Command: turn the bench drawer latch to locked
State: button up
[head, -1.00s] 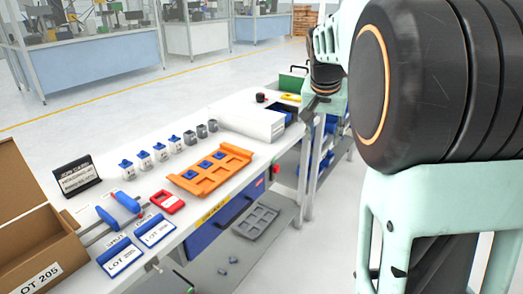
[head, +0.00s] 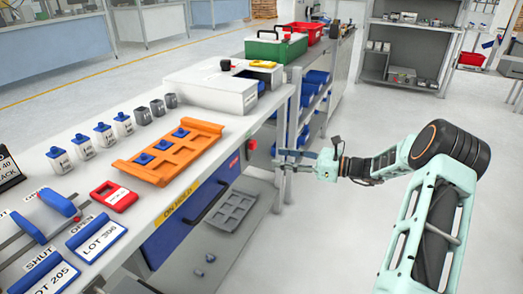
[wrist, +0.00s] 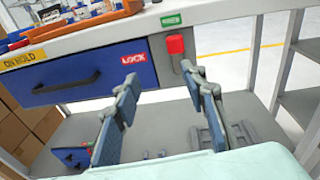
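The bench drawer (wrist: 60,76) is blue with a black handle and appears shut under the bench top; in the head view its front (head: 178,232) is seen at a steep angle. The red latch (wrist: 176,44) stands roughly upright on a grey plate to the right of the drawer; it also shows in the head view (head: 251,144). A red LOCK label (wrist: 133,58) is on the drawer front, left of the latch. A green label (wrist: 171,19), too small to read, is above the latch. My gripper (wrist: 159,74) is open and empty, facing the latch and apart from it.
A grey tray (head: 232,211) lies on the bench's lower shelf. An orange tray (head: 168,172) and a white box (head: 213,90) stand on the bench top. A bench leg (head: 292,115) is near my gripper. The floor right of the bench is clear.

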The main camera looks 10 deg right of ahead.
aim_at(256, 145)
jog(key=shift+m+t, duration=0.7)
jog(key=shift+t, duration=0.1)
jog(key=x, duration=0.3)
jog(key=w+b+x, duration=0.1)
jog(key=x, duration=0.2)
jog(key=d+b+x, duration=0.1)
jog(key=x, duration=0.2)
jog(key=shift+w+a+r, duration=0.2)
jog(key=shift+w+r, duration=0.2)
jog(key=shift+w, duration=0.2)
jog(key=shift+c, duration=0.4)
grip_shut()
